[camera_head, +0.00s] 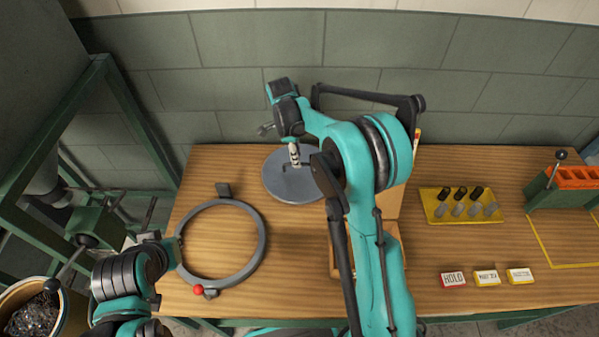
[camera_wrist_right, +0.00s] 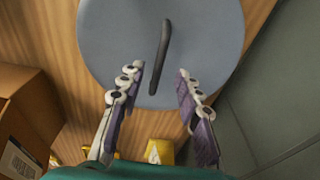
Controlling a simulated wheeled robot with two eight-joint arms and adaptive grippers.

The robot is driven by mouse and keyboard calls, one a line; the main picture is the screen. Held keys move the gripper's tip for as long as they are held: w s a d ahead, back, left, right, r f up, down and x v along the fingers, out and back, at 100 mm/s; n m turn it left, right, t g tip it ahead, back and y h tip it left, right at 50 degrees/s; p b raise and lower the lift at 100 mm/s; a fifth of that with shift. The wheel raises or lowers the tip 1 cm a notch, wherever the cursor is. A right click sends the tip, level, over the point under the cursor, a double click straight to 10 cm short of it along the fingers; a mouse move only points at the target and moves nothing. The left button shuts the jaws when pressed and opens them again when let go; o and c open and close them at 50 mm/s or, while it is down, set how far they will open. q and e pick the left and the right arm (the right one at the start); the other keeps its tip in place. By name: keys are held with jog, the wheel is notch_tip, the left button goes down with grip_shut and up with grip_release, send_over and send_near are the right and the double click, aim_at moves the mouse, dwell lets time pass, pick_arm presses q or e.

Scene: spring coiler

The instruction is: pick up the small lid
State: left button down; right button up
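The small lid looks like a round blue-grey disc (camera_head: 290,190) lying flat on the wooden table; it also fills the upper middle of the right wrist view (camera_wrist_right: 205,40). A dark bar-like handle (camera_wrist_right: 160,57) runs across its face. My right gripper (camera_head: 295,160) is over the lid, with part of the lid hidden behind my arm. In the right wrist view my right gripper (camera_wrist_right: 158,95) is open, its fingers apart either side of the handle's near end, with nothing between them. My left gripper (camera_head: 172,250) is near the ring's left side; its fingers are not clear.
A grey ring (camera_head: 262,240) with a red knob lies left of the lid. A cardboard box (camera_wrist_right: 25,115) stands close to the lid, mostly hidden in the head view. A yellow tray (camera_head: 434,215) with small cylinders and several labelled blocks are at right. The wall is behind.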

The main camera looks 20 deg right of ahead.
aim_at(299, 169)
jog(key=f, duration=0.1)
jog(key=f+b, duration=0.1)
jog(key=f, duration=0.2)
jog(key=shift+s+d, duration=0.25)
jog(key=shift+d, duration=0.1)
jog(key=shift+f+b, duration=0.3)
jog(key=shift+f, duration=0.1)
jog(key=shift+r, duration=0.1)
jog(key=shift+c, duration=0.9)
grip_shut()
